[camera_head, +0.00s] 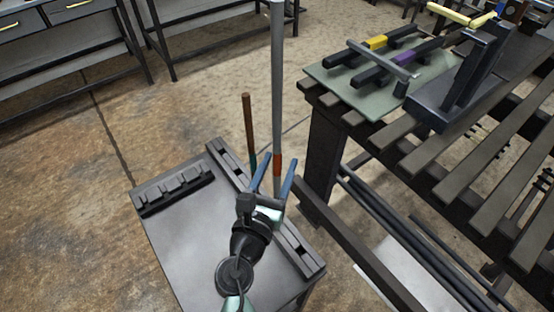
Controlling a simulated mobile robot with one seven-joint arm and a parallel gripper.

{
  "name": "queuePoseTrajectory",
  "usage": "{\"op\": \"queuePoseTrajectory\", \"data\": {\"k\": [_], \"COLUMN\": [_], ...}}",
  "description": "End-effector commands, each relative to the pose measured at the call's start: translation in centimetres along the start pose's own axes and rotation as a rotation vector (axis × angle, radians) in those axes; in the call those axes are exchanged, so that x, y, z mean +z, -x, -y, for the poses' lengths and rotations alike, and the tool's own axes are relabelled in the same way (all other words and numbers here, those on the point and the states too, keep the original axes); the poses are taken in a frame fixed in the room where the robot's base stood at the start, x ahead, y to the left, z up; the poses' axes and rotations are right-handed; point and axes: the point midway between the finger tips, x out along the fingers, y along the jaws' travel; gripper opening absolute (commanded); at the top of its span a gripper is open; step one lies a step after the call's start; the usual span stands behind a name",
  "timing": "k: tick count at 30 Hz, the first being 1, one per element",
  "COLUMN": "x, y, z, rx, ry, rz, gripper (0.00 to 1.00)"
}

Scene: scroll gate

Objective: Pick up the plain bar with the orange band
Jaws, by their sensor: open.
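A long plain grey bar (277,90) stands upright near the middle of the view, with an orange band (277,165) low on it. Its top runs up to the picture's upper edge. My gripper (280,159) is open, its two blue fingers pointing up and away. In the picture the banded part of the bar shows between the fingers, with a gap to each side. I cannot tell how far the bar is from the fingers in depth. The foot of the bar is hidden behind the gripper.
A shorter brown rod (248,125) with a teal lower part stands just left of the bar. A dark cart (190,240) with a slotted rack lies below my gripper. A slatted table (400,150) with a green mat and bars stands at right. Open floor lies left.

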Motion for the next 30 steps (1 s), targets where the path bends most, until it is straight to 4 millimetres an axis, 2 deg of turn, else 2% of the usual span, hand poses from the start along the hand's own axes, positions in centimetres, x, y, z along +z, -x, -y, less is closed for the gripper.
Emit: {"op": "queuePoseTrajectory", "data": {"k": [3,6,14,23,30], "x": [0.1,0.1,0.0,0.0,0.0], "y": [-1.7,-2.4,-2.6,-2.5,-2.5], "z": [0.0,0.0,0.0,-0.1,-0.1], "rx": [-0.001,0.0,0.0,0.0,0.0], "ry": [0.0,0.0,-0.001,-0.001,-0.001], "rz": [0.002,0.001,0.0,0.0,0.0], "gripper": [0.54,0.54,0.54,0.0,0.0]}}
